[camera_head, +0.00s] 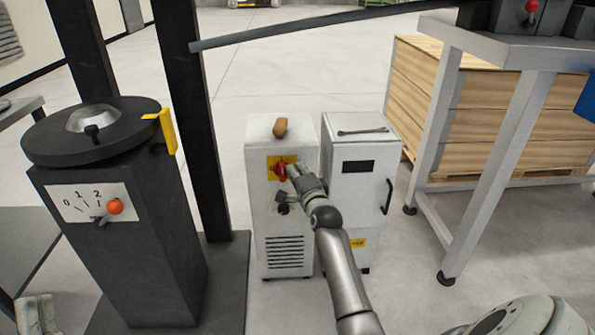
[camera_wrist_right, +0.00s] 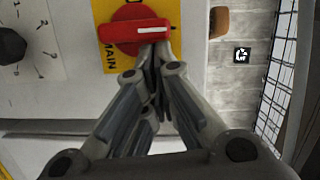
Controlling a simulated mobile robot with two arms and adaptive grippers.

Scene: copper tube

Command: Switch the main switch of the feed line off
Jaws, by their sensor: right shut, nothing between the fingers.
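The main switch (camera_head: 280,170) is a red rotary knob on a yellow plate (camera_head: 272,161), on the front of a pale cabinet (camera_head: 265,220). In the right wrist view the red knob (camera_wrist_right: 140,30) has a white line along its handle, lying across the picture, and the plate (camera_wrist_right: 107,55) reads "MAIN". My right gripper (camera_head: 293,171) is shut and empty, its fingertips (camera_wrist_right: 155,55) right at the handle's edge. They look to be touching it, but a small gap cannot be ruled out. The fingers hide part of the knob. My left gripper is not in view.
A second pale cabinet (camera_head: 350,185) stands close on the right, with a dark handle and a tool on top. A brown object (camera_head: 280,127) lies on the switch cabinet. A dark machine (camera_head: 125,235) with a dial stands left; a metal table (camera_head: 455,150) stands right.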

